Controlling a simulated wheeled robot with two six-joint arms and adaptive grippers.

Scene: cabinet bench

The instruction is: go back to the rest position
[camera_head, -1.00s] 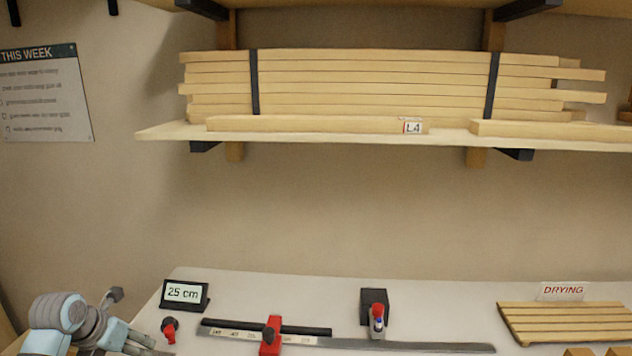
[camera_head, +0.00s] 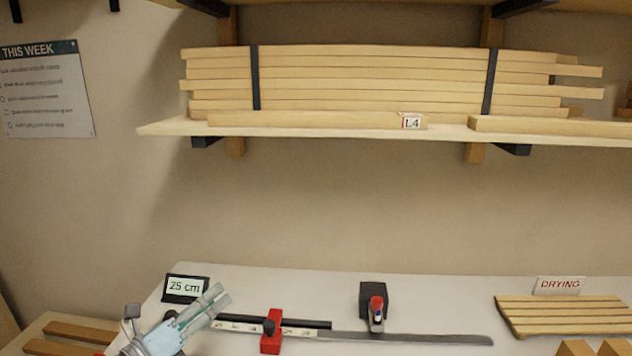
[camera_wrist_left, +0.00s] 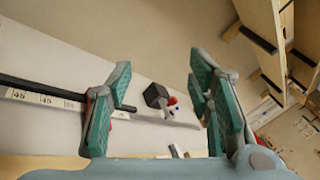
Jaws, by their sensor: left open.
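My left gripper (camera_head: 207,306) is at the lower left of the head view, over the left end of the bench near the 25 cm sign. Its fingers point up and to the right and hold nothing. In the left wrist view the two fingers (camera_wrist_left: 160,103) stand wide apart, with bench and wall showing between them. My right gripper is in neither view.
On the bench (camera_head: 420,290) are the 25 cm sign (camera_head: 185,288), a ruler (camera_head: 405,338) with a red stop (camera_head: 271,332), a black block holder (camera_head: 373,299) and a slatted drying rack (camera_head: 565,315). A shelf (camera_head: 300,131) with boards hangs above.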

